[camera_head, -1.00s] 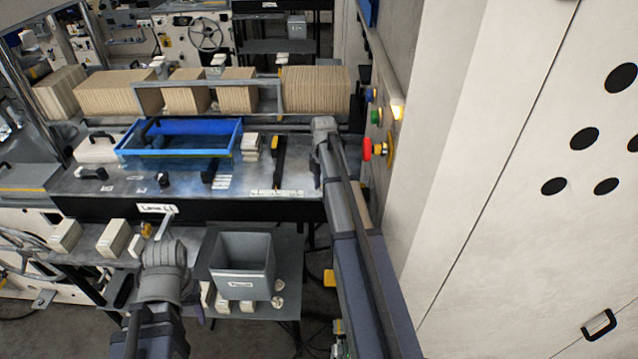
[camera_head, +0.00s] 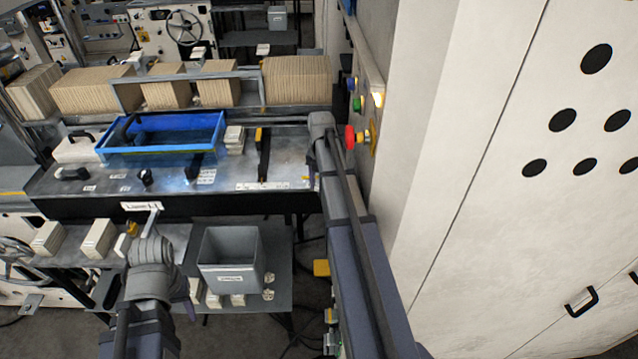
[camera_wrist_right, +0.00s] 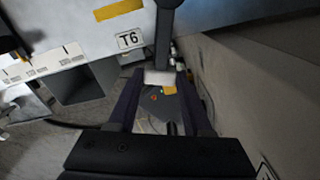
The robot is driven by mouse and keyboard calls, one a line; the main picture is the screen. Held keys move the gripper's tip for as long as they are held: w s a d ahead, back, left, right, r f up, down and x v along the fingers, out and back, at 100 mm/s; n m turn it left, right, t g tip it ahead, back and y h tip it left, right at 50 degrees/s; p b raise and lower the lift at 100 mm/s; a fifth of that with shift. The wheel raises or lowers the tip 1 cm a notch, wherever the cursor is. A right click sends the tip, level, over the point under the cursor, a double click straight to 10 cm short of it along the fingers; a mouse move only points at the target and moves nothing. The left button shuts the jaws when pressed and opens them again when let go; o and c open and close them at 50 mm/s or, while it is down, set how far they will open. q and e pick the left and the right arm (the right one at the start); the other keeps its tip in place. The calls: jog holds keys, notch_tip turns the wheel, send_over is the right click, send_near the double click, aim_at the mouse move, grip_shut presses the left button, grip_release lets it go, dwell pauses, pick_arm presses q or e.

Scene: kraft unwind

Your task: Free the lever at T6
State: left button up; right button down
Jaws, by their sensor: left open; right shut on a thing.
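The T6 label (camera_wrist_right: 130,40) is on a pale panel at the top of the right wrist view. Beside it on the right, a lever (camera_wrist_right: 166,30) shows as a dark bar ending in a pale block. My right gripper (camera_wrist_right: 160,78) is shut on the lever, with its fingers on either side of the pale block. In the head view my right arm reaches to the table's right end, and its fingertips and the lever are hidden or too small to make out. My left gripper (camera_head: 151,220) is open in front of the table's front edge, clear of the lever.
A blue tray (camera_head: 165,158) lies on the metal table (camera_head: 110,203). A grey bin (camera_head: 230,274) stands on the lower shelf. A red emergency button (camera_head: 350,137) is on the wall panel close to my right arm. A white cabinet (camera_head: 500,120) fills the right.

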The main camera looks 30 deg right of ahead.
dwell(0.3)
jog(key=shift+c, duration=1.6)
grip_release()
notch_tip(320, 180, up, 8)
jog(key=p, duration=0.8)
jog(key=shift+f, duration=0.1)
jog(key=s+a+f+m+b, duration=0.5)
jog(key=a+m, duration=0.2)
jog(key=a, duration=0.5)
jog(key=s+a+f+m+b, duration=0.6)
jog(key=a+m, duration=0.1)
jog(key=a, duration=0.6)
jog(key=s+a+f+m+h+b, duration=0.1)
jog(key=s+a+f+m+b, duration=0.5)
jog(key=a, duration=0.6)
jog(key=shift+a+m, duration=0.4)
jog(key=shift+m, duration=0.6)
